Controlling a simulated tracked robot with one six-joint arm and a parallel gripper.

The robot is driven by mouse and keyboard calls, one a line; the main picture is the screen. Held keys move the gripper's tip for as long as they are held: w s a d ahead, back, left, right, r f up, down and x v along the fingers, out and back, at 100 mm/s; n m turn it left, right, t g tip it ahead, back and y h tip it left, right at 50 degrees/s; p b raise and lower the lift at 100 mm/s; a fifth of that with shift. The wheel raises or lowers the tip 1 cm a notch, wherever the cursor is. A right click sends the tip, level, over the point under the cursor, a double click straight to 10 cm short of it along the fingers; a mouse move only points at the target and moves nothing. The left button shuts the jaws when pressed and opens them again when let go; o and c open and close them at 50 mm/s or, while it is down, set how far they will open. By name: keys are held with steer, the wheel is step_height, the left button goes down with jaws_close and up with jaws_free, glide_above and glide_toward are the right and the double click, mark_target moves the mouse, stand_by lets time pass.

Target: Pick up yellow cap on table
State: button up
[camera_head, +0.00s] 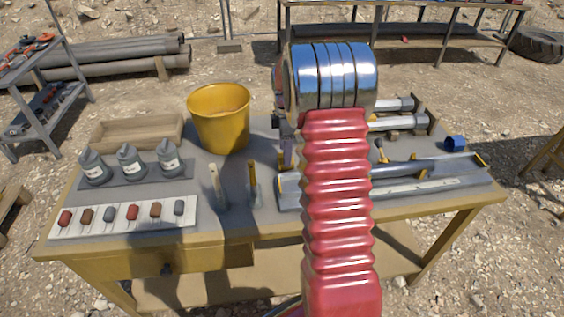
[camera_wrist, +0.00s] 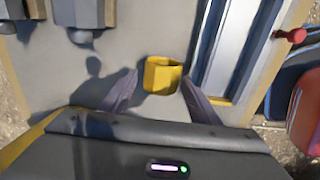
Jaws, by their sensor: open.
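In the wrist view the yellow cap (camera_wrist: 162,77), a short rounded piece, sits on the grey table top. My gripper (camera_wrist: 159,79) is open, with one finger on each side of the cap. The cap lies between the fingertips, with a small gap showing on either side. Whether the tips are down at table height I cannot tell. In the head view my red arm hides the gripper, and I cannot make out the cap there.
A metal tray (camera_wrist: 226,50) lies close right of the cap. Grey clamp-like parts (camera_wrist: 85,12) are at upper left. On the table (camera_head: 230,222) stand a yellow bucket (camera_head: 220,118), several grey bottles (camera_head: 131,163) and a blue cap (camera_head: 455,143). Bare surface lies left of the cap.

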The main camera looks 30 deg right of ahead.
step_height(320, 180, down, 4)
steer(key=shift+s+d+f, duration=0.1)
steer(key=shift+c, duration=0.2)
stand_by(0.4)
steer(key=c, duration=0.8)
